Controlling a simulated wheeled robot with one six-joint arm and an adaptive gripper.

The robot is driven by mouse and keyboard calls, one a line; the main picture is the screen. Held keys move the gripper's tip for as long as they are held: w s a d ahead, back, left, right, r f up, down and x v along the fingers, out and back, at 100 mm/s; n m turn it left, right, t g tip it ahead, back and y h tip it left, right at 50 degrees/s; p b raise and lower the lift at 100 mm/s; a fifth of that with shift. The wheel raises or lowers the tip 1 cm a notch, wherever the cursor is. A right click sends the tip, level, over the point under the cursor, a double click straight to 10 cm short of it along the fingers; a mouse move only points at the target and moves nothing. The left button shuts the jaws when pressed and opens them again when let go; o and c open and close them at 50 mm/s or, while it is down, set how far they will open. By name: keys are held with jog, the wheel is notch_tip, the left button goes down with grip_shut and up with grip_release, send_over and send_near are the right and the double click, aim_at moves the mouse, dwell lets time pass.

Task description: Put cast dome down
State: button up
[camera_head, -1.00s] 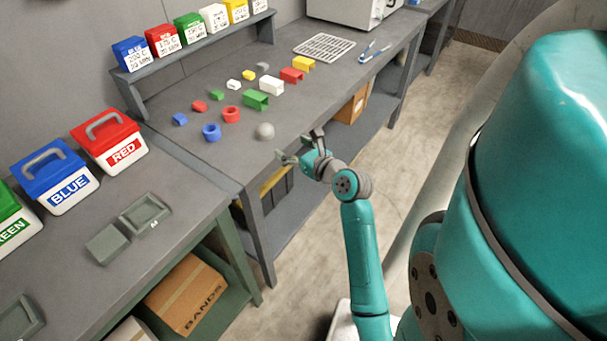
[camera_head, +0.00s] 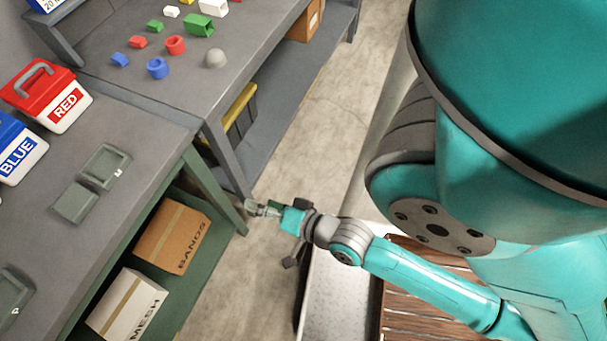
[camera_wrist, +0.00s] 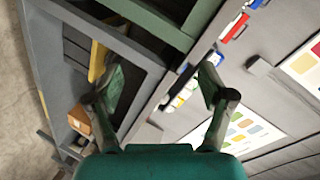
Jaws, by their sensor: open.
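The cast dome looks to be the small grey rounded piece (camera_head: 215,58) on the far grey bench (camera_head: 120,82), near its front edge. It rests on the bench top, apart from my gripper. My gripper (camera_head: 262,208) is out over the floor in front of the near bench, well clear of the dome. In the wrist view my gripper (camera_wrist: 162,85) has its two fingers spread wide with nothing held between them. I cannot make out the dome in the wrist view.
A blue ring (camera_head: 157,68), a red ring (camera_head: 175,44) and a green block (camera_head: 199,25) sit near the dome. The near bench (camera_head: 140,168) holds a red-lidded bin (camera_head: 62,112) and grey trays. Cartons (camera_head: 172,236) stand on its lower shelf. The floor between is open.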

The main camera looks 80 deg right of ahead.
jog(key=s+a+r+n+y, duration=0.4)
jog(key=s+a+n, duration=0.3)
jog(key=s+n, duration=0.4)
jog(key=r+n, duration=0.1)
jog(key=n, duration=0.3)
jog(key=shift+a+r+n+t, duration=0.2)
jog(key=shift+n+t, duration=0.2)
